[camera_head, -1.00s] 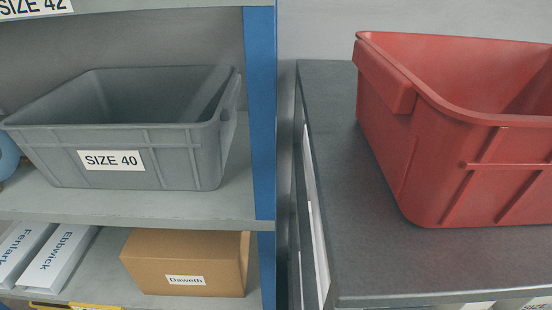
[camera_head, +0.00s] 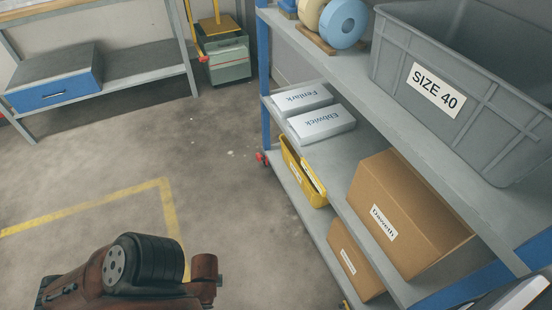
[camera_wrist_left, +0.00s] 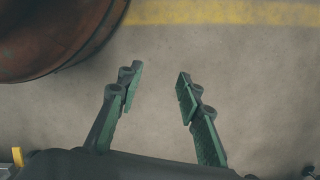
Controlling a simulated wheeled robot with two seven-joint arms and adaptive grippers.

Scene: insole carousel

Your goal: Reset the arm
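My left gripper (camera_wrist_left: 158,92) shows in the left wrist view with its two green-padded fingers spread apart. Nothing is between them; bare floor and a yellow line lie behind them. Part of my own reddish-brown arm shows at the bottom left of the head view, but no gripper fingers can be seen there. My right gripper is in neither view.
A shelf rack on the right holds a grey SIZE 40 bin (camera_head: 470,110), a Daweth carton (camera_head: 405,215), white boxes (camera_head: 322,124) and a yellow bin (camera_head: 303,172). A workbench with a blue drawer (camera_head: 54,92) stands at the back left. The floor (camera_head: 120,150) between is open.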

